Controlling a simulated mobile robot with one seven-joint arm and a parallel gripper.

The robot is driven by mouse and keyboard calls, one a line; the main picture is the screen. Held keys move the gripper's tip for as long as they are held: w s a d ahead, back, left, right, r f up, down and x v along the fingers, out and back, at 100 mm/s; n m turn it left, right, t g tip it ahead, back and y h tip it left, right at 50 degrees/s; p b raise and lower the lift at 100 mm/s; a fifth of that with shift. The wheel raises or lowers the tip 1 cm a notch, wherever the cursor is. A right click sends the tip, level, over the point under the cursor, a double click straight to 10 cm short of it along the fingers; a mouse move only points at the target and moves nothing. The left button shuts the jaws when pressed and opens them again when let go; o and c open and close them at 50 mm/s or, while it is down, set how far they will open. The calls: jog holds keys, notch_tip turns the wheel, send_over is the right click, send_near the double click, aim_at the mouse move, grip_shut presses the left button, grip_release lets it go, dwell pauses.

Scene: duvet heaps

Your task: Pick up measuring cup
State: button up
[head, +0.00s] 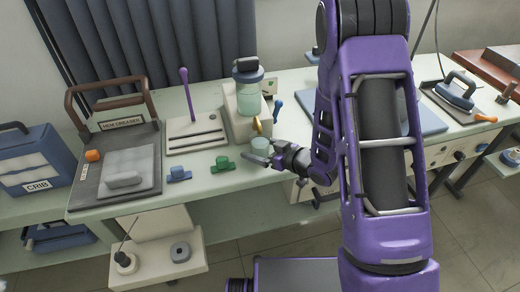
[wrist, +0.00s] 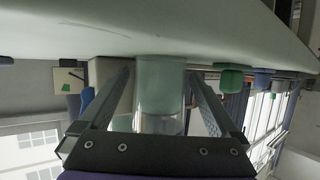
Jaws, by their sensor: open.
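The measuring cup looks like a small pale green, translucent cup (head: 260,145) near the front edge of the table, in front of a beige stand. In the wrist view, where the scene appears upside down, the cup (wrist: 160,78) stands between the two fingers. My gripper (head: 268,154) reaches in low from the right at the cup. In the wrist view my gripper (wrist: 161,85) is open, with one finger on each side of the cup. A gap shows beside the right finger; contact on the left is unclear. The cup's lower part in the head view is partly hidden by the gripper.
A lidded jar (head: 248,98) on the beige stand (head: 231,108) rises just behind the cup. A green clip-like piece (head: 222,165) and a blue one (head: 178,175) lie to the left. A blue-handled tool (head: 277,110) is behind. Bare tabletop (head: 205,190) shows at front left.

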grip_shut()
dwell(0.5)
jog(key=shift+r, duration=0.2)
jog(key=shift+r, duration=0.15)
jog(key=s+d, duration=1.2)
jog(key=d, duration=0.1)
dwell(0.7)
